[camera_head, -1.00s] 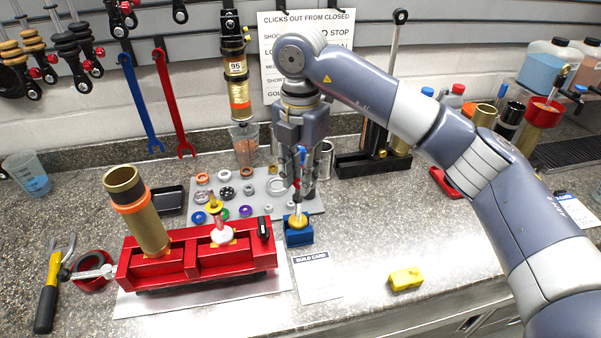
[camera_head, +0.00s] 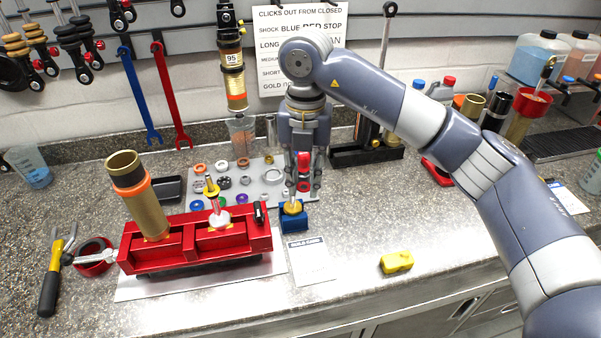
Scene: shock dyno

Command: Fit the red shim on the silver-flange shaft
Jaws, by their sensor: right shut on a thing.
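My right gripper (camera_head: 304,188) points down over the front right of the grey parts board. It is shut on a small red piece (camera_head: 304,186), which looks like the red shim; the fingers partly hide it. A shaft with a silver-white flange (camera_head: 219,218) and gold upper end stands upright in the red vise (camera_head: 150,258), to the left of the gripper. A gold-flanged shaft (camera_head: 292,207) stands in a blue block (camera_head: 293,219) just in front of the gripper. I cannot tell whether the gripper touches that shaft. My left gripper is not in view.
The grey parts board (camera_head: 258,196) holds several coloured rings. A gold tube (camera_head: 147,205) with an orange band leans in the vise's left part. A build card (camera_head: 311,260) lies in front of the blue block, and a yellow piece (camera_head: 396,262) lies right.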

